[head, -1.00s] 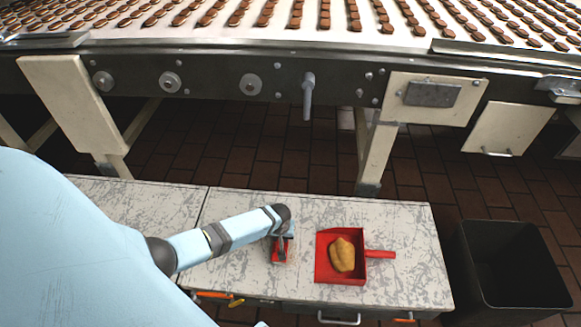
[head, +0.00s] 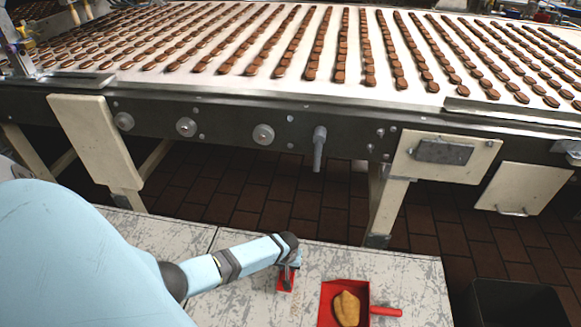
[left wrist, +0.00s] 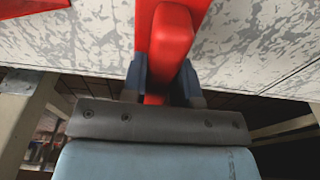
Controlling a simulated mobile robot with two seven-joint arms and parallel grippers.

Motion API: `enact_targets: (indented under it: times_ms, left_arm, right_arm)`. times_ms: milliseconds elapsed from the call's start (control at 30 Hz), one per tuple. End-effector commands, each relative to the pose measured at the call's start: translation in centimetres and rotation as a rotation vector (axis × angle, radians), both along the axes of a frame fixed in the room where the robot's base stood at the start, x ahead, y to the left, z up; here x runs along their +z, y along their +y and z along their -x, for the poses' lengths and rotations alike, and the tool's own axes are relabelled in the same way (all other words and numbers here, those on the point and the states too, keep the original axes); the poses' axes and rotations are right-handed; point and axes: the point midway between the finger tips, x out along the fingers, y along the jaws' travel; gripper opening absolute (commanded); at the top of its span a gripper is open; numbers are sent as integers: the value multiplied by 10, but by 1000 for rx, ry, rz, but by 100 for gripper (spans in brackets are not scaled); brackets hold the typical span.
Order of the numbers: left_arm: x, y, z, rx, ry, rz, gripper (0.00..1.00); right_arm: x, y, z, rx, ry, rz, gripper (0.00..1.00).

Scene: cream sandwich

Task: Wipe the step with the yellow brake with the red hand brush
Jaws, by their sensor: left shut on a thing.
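My left gripper (head: 290,268) is shut on the red hand brush (head: 285,282), over the worn white step top (head: 240,260). In the left wrist view the brush's red handle (left wrist: 172,45) sits between the two fingers (left wrist: 160,85) and runs away from them. The bristles are hidden, and I cannot tell whether they touch the surface. A seam (head: 214,238) parts this top from another worn white top (head: 150,235) on its left. No yellow brake shows now; the fronts are out of frame. My right gripper is not in view.
A red dustpan (head: 328,300) with a tan lump (head: 347,308) in it lies right of the brush. A dark bin (head: 515,290) stands at the right. Behind is a conveyor (head: 390,80) with a hanging grey lever (head: 319,150).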

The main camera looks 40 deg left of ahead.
Motion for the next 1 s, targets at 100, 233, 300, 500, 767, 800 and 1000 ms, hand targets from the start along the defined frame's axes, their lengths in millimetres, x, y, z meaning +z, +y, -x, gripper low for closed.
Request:
enact_targets:
  times_ms: [100,233,300,500,767,800,1000]
  left_arm:
    - [16,3,-1,0,-1,0,5]
    - [28,6,-2,-1,-1,0,5]
    - [33,7,-2,-1,-1,0,5]
    - [41,9,-2,-2,0,0,5]
    - [41,10,-2,-2,0,1,5]
    - [41,10,-2,-2,0,1,5]
    - [51,6,-12,-7,-5,1,5]
  right_arm:
    - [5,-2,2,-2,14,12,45]
    - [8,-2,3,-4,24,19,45]
    - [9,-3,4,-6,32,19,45]
    - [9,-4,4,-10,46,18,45]
    - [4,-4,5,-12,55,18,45]
    - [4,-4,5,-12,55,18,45]
    - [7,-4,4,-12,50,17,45]
